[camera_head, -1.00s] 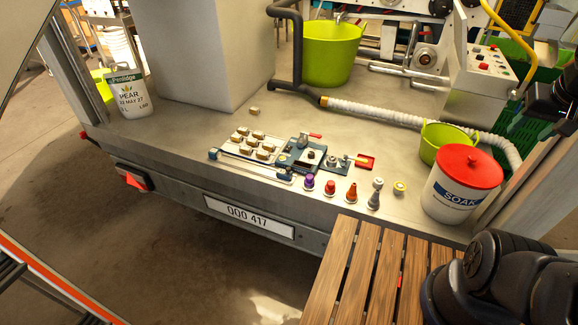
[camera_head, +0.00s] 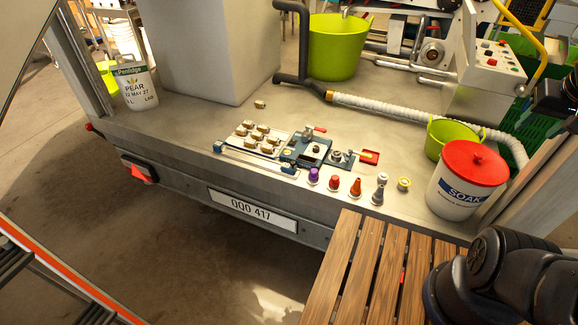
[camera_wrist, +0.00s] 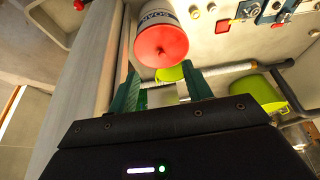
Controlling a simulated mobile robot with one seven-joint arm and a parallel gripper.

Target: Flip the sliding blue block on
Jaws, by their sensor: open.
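A long pale rail (camera_head: 252,163) lies along the front of the trailer bed in the head view. A small blue block (camera_head: 288,169) sits at its right end and another blue piece (camera_head: 218,147) at its left end; I cannot tell which one slides. My gripper (camera_wrist: 160,90) is open and empty in the wrist view, its green fingers spread apart. A red-lidded SOAK bucket (camera_wrist: 162,42) shows beyond the fingers. My gripper is well apart from the rail, off to the right; its fingers are not clear in the head view.
A dark blue fixture (camera_head: 306,150) and a tray of tan pieces (camera_head: 258,139) stand behind the rail. Several coloured knobs (camera_head: 333,184) stand right of it. The SOAK bucket (camera_head: 458,190), green bowl (camera_head: 447,137) and slatted wooden surface (camera_head: 365,262) are at right.

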